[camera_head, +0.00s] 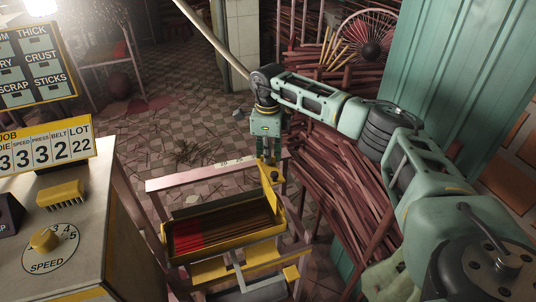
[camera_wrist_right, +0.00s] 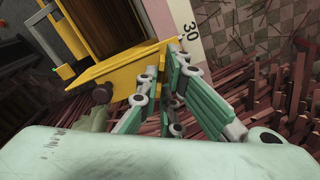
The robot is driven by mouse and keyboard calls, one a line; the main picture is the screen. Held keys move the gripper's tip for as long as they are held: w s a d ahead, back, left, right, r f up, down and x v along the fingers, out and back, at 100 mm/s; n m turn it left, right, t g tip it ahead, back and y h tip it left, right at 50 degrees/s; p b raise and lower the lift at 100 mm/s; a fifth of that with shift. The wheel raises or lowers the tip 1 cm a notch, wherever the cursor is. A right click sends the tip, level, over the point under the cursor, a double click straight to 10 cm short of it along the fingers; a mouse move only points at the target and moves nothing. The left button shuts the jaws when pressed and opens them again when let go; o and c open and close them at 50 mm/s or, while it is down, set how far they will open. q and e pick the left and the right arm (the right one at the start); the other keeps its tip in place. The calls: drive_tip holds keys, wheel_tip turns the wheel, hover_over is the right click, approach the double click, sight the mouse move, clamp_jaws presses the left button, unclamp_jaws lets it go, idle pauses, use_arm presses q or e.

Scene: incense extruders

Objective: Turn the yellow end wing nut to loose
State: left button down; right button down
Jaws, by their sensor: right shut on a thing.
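My right gripper (camera_head: 269,160) reaches down to the upper right corner of the yellow tray frame, at its yellow end plate (camera_head: 268,188). In the right wrist view the gripper's green fingers (camera_wrist_right: 165,60) close at the corner of the yellow end plate (camera_wrist_right: 120,70). They are shut on the yellow end wing nut, which is mostly hidden by the fingers. Its turn angle cannot be told. A dark round knob (camera_wrist_right: 102,95) shows on the plate, apart from the fingers. My left gripper is not in view.
The tray (camera_head: 190,213) holds red and brown sticks on a pinkish frame (camera_head: 185,182). A console with a yellow speed dial (camera_head: 44,240) stands at left. Bundles of reddish sticks (camera_head: 325,180) lie right of the tray, close to my right arm. Tiled floor (camera_head: 195,120) is open behind.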

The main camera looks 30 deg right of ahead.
drive_tip(key=shift+w+r, duration=0.15)
drive_tip(key=shift+r, duration=0.05)
drive_tip(key=c, duration=1.9)
unclamp_jaws()
drive_tip(key=shift+f, duration=0.1)
drive_tip(key=shift+c, duration=0.2)
wheel_tip(320, 180, up, 12)
drive_tip(key=shift+s+f, duration=0.1)
drive_tip(key=shift+s, duration=0.1)
